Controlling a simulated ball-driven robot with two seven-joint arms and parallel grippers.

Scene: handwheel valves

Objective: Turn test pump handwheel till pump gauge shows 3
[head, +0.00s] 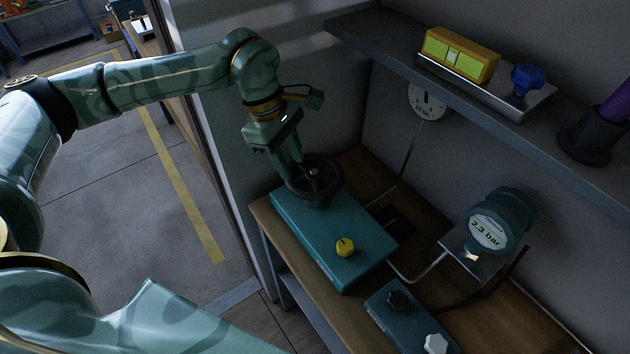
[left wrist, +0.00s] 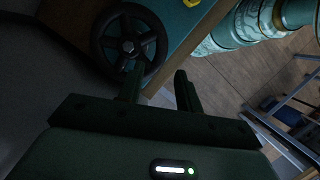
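The test pump is a teal box (head: 318,232) on a wooden bench, with a dark spoked handwheel (head: 327,181) on its far left end. The pump gauge (head: 487,231) is a round teal housing whose display reads 2.3 bar. My left gripper (head: 296,180) is at the left side of the handwheel rim, pointing down. In the left wrist view its fingers (left wrist: 158,75) stand apart. One finger overlaps the rim of the handwheel (left wrist: 128,46) and the other is outside it. I cannot tell if either touches. My right gripper is not in view.
A yellow knob (head: 345,247) sits on the pump box. A smaller teal box (head: 384,313) with dark and white knobs is in front. A wall dial (head: 427,102) hangs behind. A shelf (head: 385,48) above holds a yellow box (head: 461,54), a blue knob (head: 527,79) and a dark holder (head: 590,137).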

